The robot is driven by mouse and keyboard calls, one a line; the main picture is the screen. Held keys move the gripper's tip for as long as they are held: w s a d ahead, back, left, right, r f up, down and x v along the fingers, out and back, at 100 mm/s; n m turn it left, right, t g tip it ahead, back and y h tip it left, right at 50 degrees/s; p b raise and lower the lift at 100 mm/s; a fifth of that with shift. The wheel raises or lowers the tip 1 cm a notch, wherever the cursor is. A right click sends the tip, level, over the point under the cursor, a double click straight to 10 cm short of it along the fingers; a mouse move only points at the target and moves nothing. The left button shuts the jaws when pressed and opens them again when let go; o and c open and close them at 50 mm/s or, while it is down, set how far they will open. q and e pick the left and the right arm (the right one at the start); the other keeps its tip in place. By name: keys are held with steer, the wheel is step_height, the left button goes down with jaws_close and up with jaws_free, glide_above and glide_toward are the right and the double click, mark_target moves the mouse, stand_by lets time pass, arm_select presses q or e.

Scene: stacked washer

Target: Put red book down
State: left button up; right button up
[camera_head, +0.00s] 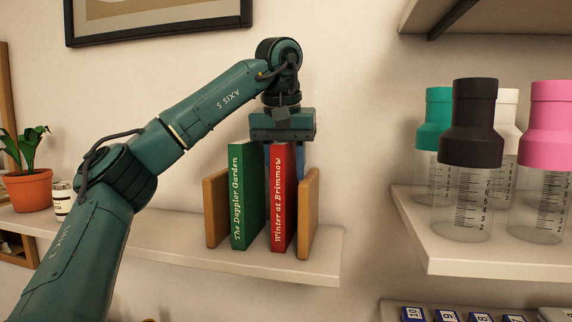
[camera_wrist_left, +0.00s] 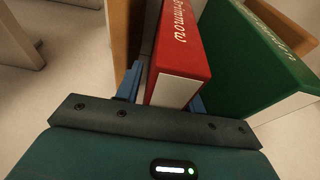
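The red book (camera_head: 282,205), titled "Winter at Brimmow", stands upright on the shelf (camera_head: 265,265), between the green book (camera_head: 246,200) and the right wooden bookend (camera_head: 308,215). Its lower edge appears to meet the shelf. My left gripper (camera_head: 284,160) points down from above, its blue fingers on either side of the red book's upper part, and looks shut on it. In the left wrist view the red book (camera_wrist_left: 180,60) sits between the fingers, with the green book (camera_wrist_left: 250,60) close on the right. My right gripper is not in view.
A left wooden bookend (camera_head: 215,210) stands beside the green book. A potted plant (camera_head: 27,180) and a small jar (camera_head: 62,198) are at the left. Several bottles (camera_head: 470,170) stand on a shelf at the right. The shelf is bare right of the bookend.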

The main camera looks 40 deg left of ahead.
arm_select(q)
steer(key=shift+o, duration=0.5)
steer(key=shift+r, duration=0.1)
steer(key=v, duration=1.2)
steer(key=shift+d, duration=0.1)
